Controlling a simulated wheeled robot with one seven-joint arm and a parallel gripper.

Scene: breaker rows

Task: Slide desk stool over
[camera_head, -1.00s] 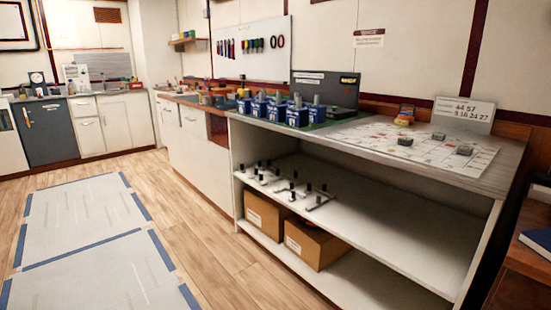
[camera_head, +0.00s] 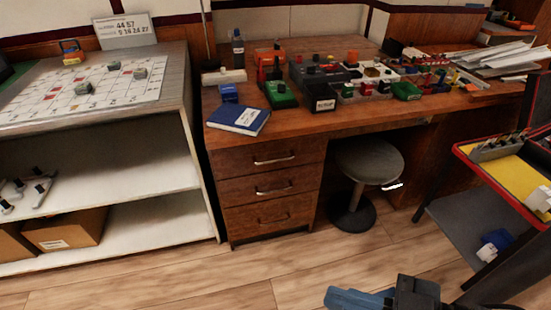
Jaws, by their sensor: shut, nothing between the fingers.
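The desk stool (camera_head: 368,161) has a round grey seat, a single post and a round dark base (camera_head: 353,213). It stands upright on the wood floor in the knee space of the wooden desk (camera_head: 330,128), just right of the drawers. Its seat is partly under the desk edge. A white handle-like piece (camera_head: 392,185) shows at the right side of the seat. Blue and black parts of my own arm show at the bottom edge, well in front of the stool and apart from it. I cannot make out my gripper's fingers.
The drawer block (camera_head: 272,188) borders the stool on the left. A dark cart with a yellow-lined tray (camera_head: 515,180) stands at the right. Breakers and a blue book (camera_head: 239,118) lie on the desk. The floor (camera_head: 230,275) in front is clear.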

